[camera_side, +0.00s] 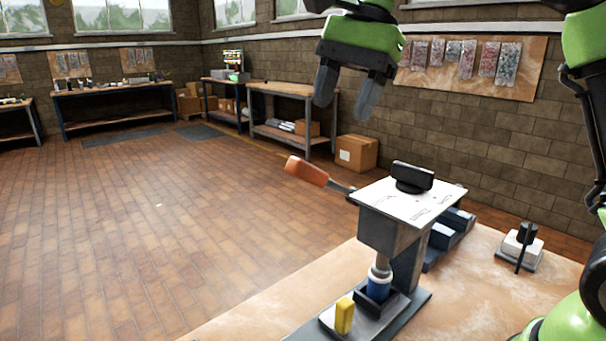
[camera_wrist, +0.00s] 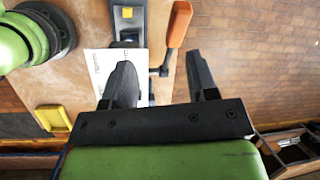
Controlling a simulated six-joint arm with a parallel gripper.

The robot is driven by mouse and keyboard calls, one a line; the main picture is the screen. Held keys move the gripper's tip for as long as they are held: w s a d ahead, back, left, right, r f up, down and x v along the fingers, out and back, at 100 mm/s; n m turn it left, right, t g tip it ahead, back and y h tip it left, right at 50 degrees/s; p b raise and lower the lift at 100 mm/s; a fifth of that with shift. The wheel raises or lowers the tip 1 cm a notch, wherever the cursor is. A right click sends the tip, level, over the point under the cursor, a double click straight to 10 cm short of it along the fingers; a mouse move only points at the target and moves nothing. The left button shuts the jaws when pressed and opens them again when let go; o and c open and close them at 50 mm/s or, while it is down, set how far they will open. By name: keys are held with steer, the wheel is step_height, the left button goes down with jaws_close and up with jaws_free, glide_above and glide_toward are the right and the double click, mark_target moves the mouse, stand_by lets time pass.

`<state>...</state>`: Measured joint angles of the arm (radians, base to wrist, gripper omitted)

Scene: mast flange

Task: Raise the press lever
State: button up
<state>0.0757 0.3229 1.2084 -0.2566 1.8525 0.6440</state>
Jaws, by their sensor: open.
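The press lever (camera_side: 308,172) has an orange handle on a dark rod. It sticks out to the left of the press head in the side view, with the handle end tilted slightly up. In the wrist view the orange handle (camera_wrist: 179,24) lies ahead of the fingers, near the top. The press (camera_side: 392,240) stands on the bench with a white labelled top plate (camera_side: 410,200). My gripper (camera_side: 345,100) is open and empty, above the lever and apart from it. Its two dark fingers (camera_wrist: 160,85) also show in the wrist view.
A yellow block (camera_side: 344,315) and a blue cylinder (camera_side: 378,285) are at the press base. Dark blue blocks (camera_side: 450,232) and a small white-topped device (camera_side: 520,246) stand behind it on the bench (camera_side: 480,290). The space left of the lever is clear.

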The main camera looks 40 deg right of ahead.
mark_target(303, 175)
steer(key=w+f+m, duration=0.1)
steer(key=w, duration=0.1)
steer(key=w+f+m+g, duration=0.1)
steer(key=w+m, duration=0.1)
steer(key=shift+f+y, duration=0.15)
steer(key=shift+y, duration=0.15)
steer(key=x, duration=1)
steer(key=shift+s, duration=0.1)
jaws_close()
